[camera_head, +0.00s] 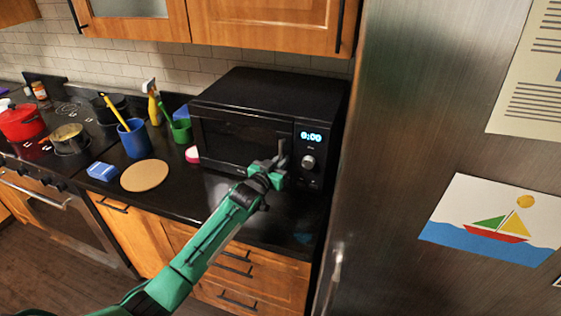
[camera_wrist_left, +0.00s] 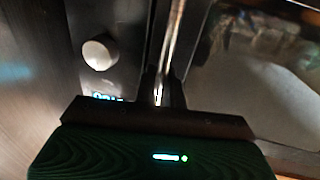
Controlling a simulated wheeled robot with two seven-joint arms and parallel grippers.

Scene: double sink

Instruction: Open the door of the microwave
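The black microwave (camera_head: 262,95) stands on the dark counter against the tiled wall. Its door (camera_head: 235,140) looks closed in the head view. A metal bar handle (camera_head: 281,147) runs upright along the door's right edge, beside the display and round knob (camera_head: 308,162). My left gripper (camera_head: 275,168) is at the lower part of this handle. In the left wrist view the handle (camera_wrist_left: 174,40) runs down between the two dark fingers (camera_wrist_left: 163,92), which are close together on it. The fingers hide the handle's lower end. My right gripper is not in view.
A steel fridge (camera_head: 400,140) stands close on the right. Left of the microwave are a green cup (camera_head: 181,131), a blue cup (camera_head: 135,139), a round board (camera_head: 144,175) and a blue sponge (camera_head: 102,171). The counter before the microwave is mostly clear.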

